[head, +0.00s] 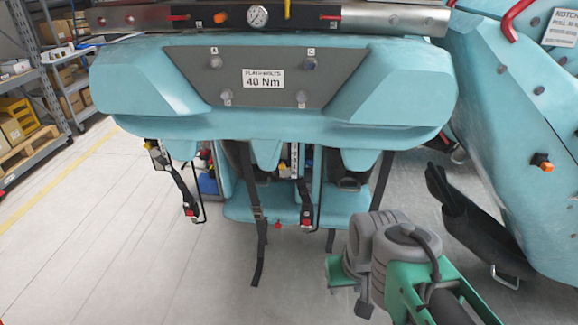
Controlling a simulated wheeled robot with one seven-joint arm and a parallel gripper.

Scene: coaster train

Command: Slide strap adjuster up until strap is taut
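A long black strap (256,230) hangs in front of the teal seat, with a small dark fitting at about its middle that could be the adjuster; it is too small to tell. The strap's lower end hangs loose below the seat edge. Other dark straps hang at the right of the seat (381,180) and below its front edge (330,240). I cannot make out my gripper's fingers.
A teal car body with a grey panel and "40 Nm" label (263,79) overhangs the seat (290,206). Red buckles (307,216) hang on dark straps near it. A teal shell (530,140) stands at right, shelves (30,90) at left. The floor at lower left is clear.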

